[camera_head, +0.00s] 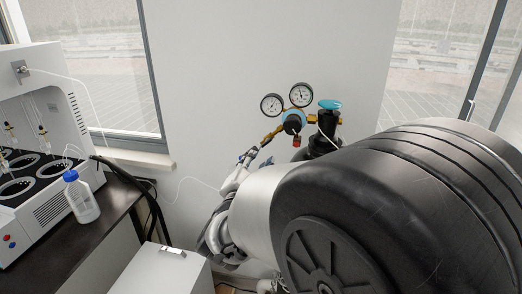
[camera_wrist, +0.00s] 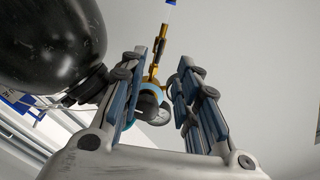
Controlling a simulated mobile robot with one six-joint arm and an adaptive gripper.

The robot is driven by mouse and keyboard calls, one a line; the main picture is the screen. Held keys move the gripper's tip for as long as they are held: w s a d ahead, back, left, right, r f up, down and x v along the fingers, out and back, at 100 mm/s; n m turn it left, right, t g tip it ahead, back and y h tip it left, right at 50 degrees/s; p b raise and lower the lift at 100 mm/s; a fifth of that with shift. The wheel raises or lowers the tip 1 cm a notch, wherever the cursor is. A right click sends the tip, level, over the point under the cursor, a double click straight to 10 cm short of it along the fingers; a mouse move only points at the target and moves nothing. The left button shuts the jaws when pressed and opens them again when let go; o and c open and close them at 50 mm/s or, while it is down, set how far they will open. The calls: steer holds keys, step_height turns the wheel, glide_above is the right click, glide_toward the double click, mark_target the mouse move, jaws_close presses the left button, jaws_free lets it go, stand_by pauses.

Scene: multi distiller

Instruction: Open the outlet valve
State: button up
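A regulator with two round gauges (camera_head: 300,95) and brass fittings sits beside the dark gas cylinder (camera_head: 318,143). A brass outlet stem (camera_head: 272,134) runs from it down to the left; it also shows in the wrist view (camera_wrist: 155,68). The outlet valve's own handle is not clear. A teal handwheel (camera_head: 330,104) tops the cylinder. My gripper (camera_head: 256,153) is at the lower left of the stem. In the wrist view my gripper (camera_wrist: 163,62) has its fingers spread, with the stem seen between and beyond them. I cannot tell whether they touch it.
My large dark arm joint hides much of the lower right. A white distiller (camera_head: 45,130) and a blue-capped bottle (camera_head: 80,197) stand on the dark bench (camera_head: 75,240) at left. A white box (camera_head: 160,272) is below. A thin tube (camera_head: 190,180) runs along the wall.

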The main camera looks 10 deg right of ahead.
steer(key=shift+v, duration=1.8)
steer(key=s+a+n+g+y, duration=0.2)
steer(key=s+a+n+y, duration=0.15)
steer(key=n+y, duration=0.4)
steer(key=s+d+f+n+g, duration=0.2)
steer(key=s+d+g, duration=0.1)
steer(key=s, duration=0.6)
steer(key=s+d+f+n+g, duration=0.2)
steer(key=s+d+f+g, duration=0.1)
steer(key=s, duration=0.5)
steer(key=s+d+f+n+g, duration=0.2)
steer(key=s+d+f+g, duration=0.1)
steer(key=s, duration=0.6)
steer(key=shift+s+f+g+h, duration=0.15)
steer(key=shift+s+g+h, duration=0.2)
steer(key=shift+g, duration=0.05)
